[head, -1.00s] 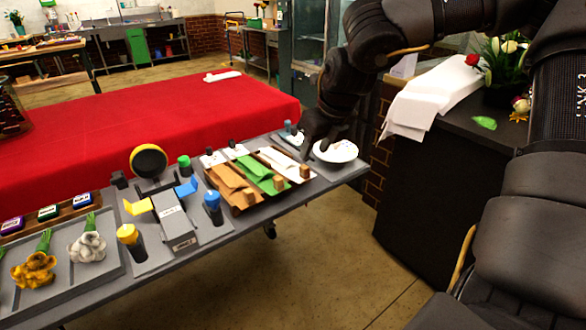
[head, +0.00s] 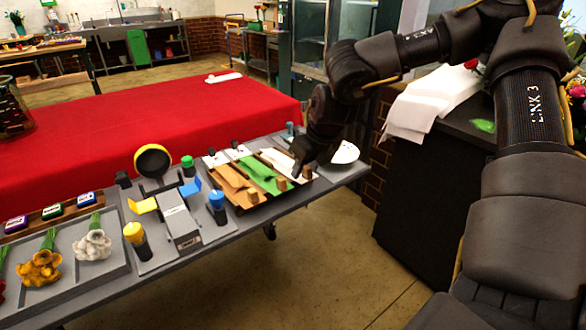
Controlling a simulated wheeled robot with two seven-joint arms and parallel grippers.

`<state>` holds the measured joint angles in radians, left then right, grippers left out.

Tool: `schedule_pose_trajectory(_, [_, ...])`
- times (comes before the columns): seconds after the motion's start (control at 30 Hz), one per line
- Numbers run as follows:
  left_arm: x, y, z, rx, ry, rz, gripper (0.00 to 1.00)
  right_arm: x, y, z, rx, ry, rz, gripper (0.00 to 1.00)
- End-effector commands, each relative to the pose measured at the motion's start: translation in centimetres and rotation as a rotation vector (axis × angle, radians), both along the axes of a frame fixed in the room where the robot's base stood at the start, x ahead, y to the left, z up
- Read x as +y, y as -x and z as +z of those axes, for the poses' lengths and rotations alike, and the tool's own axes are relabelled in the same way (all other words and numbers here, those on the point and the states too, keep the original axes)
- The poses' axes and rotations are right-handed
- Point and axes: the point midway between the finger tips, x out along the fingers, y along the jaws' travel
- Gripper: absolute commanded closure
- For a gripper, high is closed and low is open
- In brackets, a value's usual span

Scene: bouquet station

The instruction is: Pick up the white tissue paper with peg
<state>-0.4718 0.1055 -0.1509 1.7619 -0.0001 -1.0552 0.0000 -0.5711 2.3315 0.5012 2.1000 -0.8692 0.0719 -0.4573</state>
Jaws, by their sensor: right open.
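The white tissue paper (head: 278,160) lies in the rightmost slot of a brown rack on the grey table, with a wooden peg (head: 307,173) at its near end. My right gripper (head: 297,170) points down over the near part of this paper, close beside the peg, and partly covers the paper. It is open, and nothing shows between its fingers. Whether it touches the paper cannot be told. My left gripper is not in view.
Green paper (head: 257,170) and brown paper (head: 231,180) with pegs lie in the slots to the left. A yellow-capped bottle (head: 134,236) and a blue-capped bottle (head: 217,203) stand further left.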

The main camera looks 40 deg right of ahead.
Motion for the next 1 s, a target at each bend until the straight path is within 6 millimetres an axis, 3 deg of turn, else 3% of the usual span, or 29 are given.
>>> schedule_pose_trajectory(0.03, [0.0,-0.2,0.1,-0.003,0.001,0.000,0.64,0.0,0.0,0.0,0.000,0.000,0.000,0.62])
schedule_pose_trajectory(0.33, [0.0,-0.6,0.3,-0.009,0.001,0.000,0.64,0.0,0.0,0.0,0.000,0.000,0.000,1.00])
schedule_pose_trajectory(0.77, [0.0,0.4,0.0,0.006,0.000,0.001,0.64,0.0,0.0,0.2,-0.001,0.001,0.000,1.00])
schedule_pose_trajectory(1.0, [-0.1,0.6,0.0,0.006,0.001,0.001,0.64,0.0,-0.1,2.4,-0.005,0.002,-0.001,1.00])
